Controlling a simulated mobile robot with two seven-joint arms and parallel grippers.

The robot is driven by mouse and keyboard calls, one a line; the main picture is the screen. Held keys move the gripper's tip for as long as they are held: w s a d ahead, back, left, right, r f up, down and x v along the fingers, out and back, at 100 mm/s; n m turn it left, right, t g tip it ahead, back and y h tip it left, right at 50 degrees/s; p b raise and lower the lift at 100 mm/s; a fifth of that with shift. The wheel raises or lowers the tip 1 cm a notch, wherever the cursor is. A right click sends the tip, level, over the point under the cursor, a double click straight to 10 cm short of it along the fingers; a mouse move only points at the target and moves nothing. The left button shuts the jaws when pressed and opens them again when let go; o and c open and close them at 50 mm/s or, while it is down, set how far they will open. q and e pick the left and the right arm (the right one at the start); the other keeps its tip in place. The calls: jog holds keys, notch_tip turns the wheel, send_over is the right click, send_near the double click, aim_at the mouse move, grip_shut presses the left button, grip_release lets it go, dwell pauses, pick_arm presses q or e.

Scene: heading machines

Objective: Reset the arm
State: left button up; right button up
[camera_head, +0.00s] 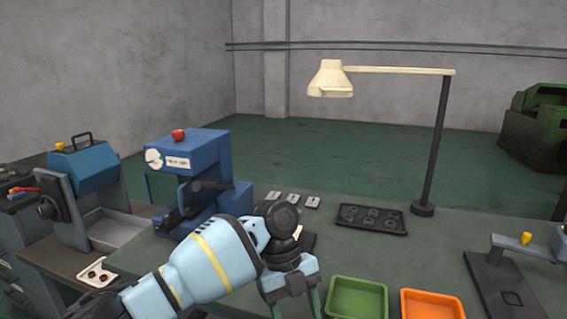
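My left arm comes in from the lower left, light blue with a yellow band. Its gripper (296,303) points down over the workbench (375,262), left of the green tray. Its two fingers look spread apart with nothing seen between them; their tips are cut off by the bottom edge. My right arm and gripper are not in view.
A green tray (357,299) and an orange tray (432,305) lie at the front. A blue machine (198,165) stands behind my arm. A black tray (371,217), small plates (292,199), a lamp (437,150) and a grey fixture (500,282) are on the bench.

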pick_arm(q)
jog(key=s+f+n+t+h, duration=0.2)
jog(key=s+f+n, duration=0.25)
jog(key=f, duration=0.35)
jog(key=s+d+f+n+t+h+p, duration=0.1)
jog(key=s+f+n+t+h, duration=0.1)
jog(key=s+f+n, duration=0.5)
jog(key=s+f+n+t+h, duration=0.15)
jog(key=f+n, duration=0.35)
jog(key=f, duration=0.5)
jog(key=s+a+f+n+t+y, duration=0.2)
jog(key=s+a+n, duration=0.4)
jog(key=s+a, duration=0.4)
jog(key=s+a+f+n+t+y+p, duration=0.1)
jog(key=s+a+n+t+y, duration=0.3)
jog(key=s+a, duration=0.6)
jog(key=a+n+t, duration=0.1)
jog(key=a+n, duration=0.1)
jog(key=a, duration=0.2)
jog(key=shift+f, duration=0.4)
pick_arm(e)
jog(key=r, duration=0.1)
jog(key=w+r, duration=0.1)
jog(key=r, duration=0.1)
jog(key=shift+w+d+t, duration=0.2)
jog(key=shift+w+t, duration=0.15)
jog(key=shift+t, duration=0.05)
